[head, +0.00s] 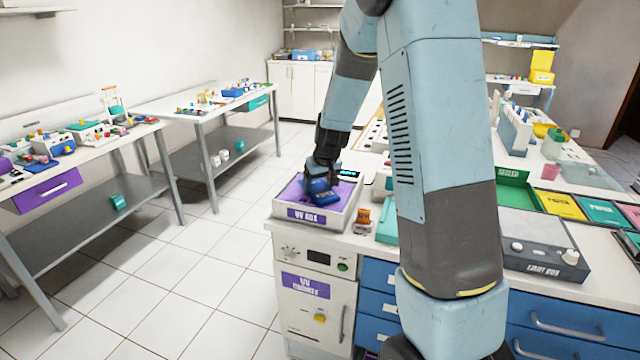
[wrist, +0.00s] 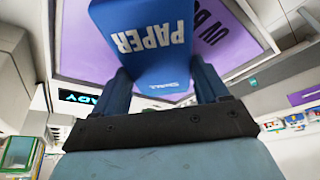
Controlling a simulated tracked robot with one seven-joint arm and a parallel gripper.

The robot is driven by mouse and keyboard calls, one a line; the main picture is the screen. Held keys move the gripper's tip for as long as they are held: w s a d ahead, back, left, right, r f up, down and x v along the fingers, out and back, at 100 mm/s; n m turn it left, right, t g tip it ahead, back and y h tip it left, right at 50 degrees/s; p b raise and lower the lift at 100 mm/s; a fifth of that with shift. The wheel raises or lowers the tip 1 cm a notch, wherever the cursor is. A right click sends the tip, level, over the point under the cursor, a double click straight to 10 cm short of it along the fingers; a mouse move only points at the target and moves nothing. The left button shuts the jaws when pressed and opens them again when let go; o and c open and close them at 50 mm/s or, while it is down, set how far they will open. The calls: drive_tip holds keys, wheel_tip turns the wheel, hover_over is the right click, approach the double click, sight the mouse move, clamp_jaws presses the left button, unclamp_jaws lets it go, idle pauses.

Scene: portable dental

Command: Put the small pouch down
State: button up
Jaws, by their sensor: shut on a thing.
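The small pouch (head: 321,192) is blue. In the wrist view the pouch (wrist: 150,40) fills the top middle and shows the printed words "PAPER" and "SMALL". My gripper (head: 319,182) is shut on the pouch, with a finger on each side of it in the wrist view (wrist: 160,88). The pouch is at the purple inside of the UV box (head: 315,215), a white open-topped box on the near left corner of the counter. I cannot tell whether the pouch touches the purple floor.
A small orange item (head: 362,217) stands right of the UV box on the counter (head: 345,240). A UV cabinet (head: 318,290) is below. A grey light box (head: 540,245), a green tray (head: 508,190) and coloured trays lie to the right. Tiled floor is open at left.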

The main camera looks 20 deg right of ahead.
drive_tip(key=o, duration=1.1)
drive_tip(key=a+v, duration=0.1)
drive_tip(key=v, duration=1.1)
drive_tip(key=shift+m+t+h, duration=0.3)
drive_tip(key=shift+m+t, duration=0.3)
drive_tip(key=shift+m, duration=0.3)
drive_tip(key=s+r, duration=0.3)
drive_tip(key=s, duration=0.7)
drive_tip(key=s+r, duration=0.4)
drive_tip(key=s, duration=0.7)
drive_tip(key=s+r, duration=0.3)
drive_tip(key=s, duration=0.8)
drive_tip(key=shift+d+r, duration=0.35)
drive_tip(key=shift+c, duration=0.6)
